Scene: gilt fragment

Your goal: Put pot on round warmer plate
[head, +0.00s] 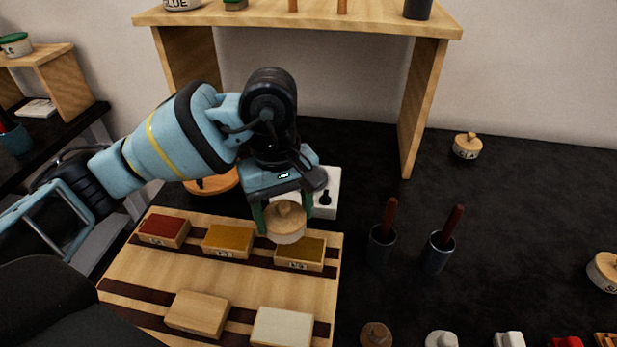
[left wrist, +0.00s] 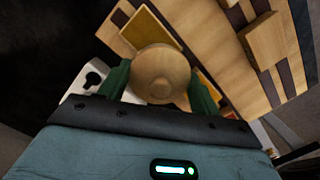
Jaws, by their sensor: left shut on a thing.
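My left gripper (head: 284,222) is shut on a round, light wooden pot (head: 285,228) with a knobbed lid. The pot hangs upright between the green fingers, over the back right of the wooden board. In the left wrist view the pot (left wrist: 160,72) fills the space between the fingers. A round, orange-brown wooden disc (head: 213,184), possibly the round warmer plate, lies behind the board, left of the gripper and partly hidden by the arm. My right gripper is not in view.
The striped board (head: 130,275) holds several coloured blocks. A white block with a dark keyhole shape (head: 327,192) stands just behind the gripper. Two dark cups with red-brown handles (head: 381,245) (head: 437,252) stand to the right. A wooden shelf (head: 410,110) spans the back.

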